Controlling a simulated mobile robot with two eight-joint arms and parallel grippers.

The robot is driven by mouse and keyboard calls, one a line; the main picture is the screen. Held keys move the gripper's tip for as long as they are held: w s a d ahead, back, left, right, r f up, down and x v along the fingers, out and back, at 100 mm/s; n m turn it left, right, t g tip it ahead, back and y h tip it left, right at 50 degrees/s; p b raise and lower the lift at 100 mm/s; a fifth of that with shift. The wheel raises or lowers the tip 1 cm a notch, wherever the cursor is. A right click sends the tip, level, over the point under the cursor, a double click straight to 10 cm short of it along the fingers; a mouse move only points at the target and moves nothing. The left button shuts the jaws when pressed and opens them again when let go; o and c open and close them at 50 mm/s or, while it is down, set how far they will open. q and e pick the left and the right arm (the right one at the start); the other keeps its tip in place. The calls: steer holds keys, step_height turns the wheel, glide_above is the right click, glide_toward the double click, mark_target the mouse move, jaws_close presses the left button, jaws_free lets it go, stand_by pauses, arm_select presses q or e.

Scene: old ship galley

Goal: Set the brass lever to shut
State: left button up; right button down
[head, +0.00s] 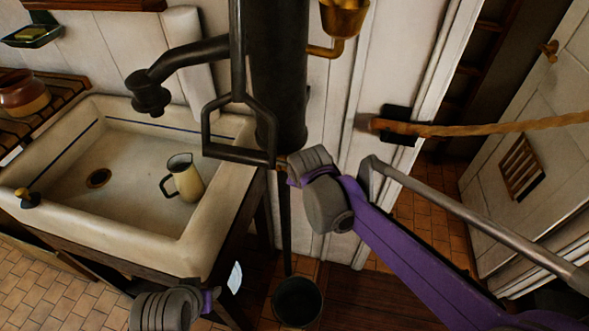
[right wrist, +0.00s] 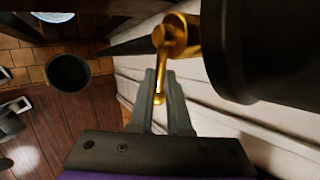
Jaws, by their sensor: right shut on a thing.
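The brass lever (right wrist: 172,38) sits at the lower end of the dark iron pump body (right wrist: 268,55), which also shows in the head view (head: 277,75). Its lower part runs down between the two grey fingers of my right gripper (right wrist: 160,80), which is shut on it. In the head view my right gripper (head: 284,164) is at the pump's lower end, and the lever is mostly hidden there. My left wrist shows at the bottom edge of the head view; its fingers cannot be made out.
The white sink (head: 215,215) with a cream jug (head: 183,178) stands left of the pump. The pump's iron handle (head: 207,128) hangs in front of it. A dark bucket (head: 297,301) stands on the floor below. A rope (head: 480,130) crosses the doorway at right.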

steer(key=shift+a+r+h+p, duration=0.1)
steer(key=shift+r+h+p, duration=0.35)
steer(key=shift+h, duration=0.15)
steer(key=shift+n+g, duration=0.3)
steer(key=c, duration=0.9)
jaws_free()
steer(key=shift+f, duration=0.1)
steer(key=shift+o, duration=0.2)
steer(key=s+r, duration=0.1)
steer(key=s, duration=1.1)
steer(key=shift+s+a, duration=0.25)
steer(key=shift+s, duration=0.1)
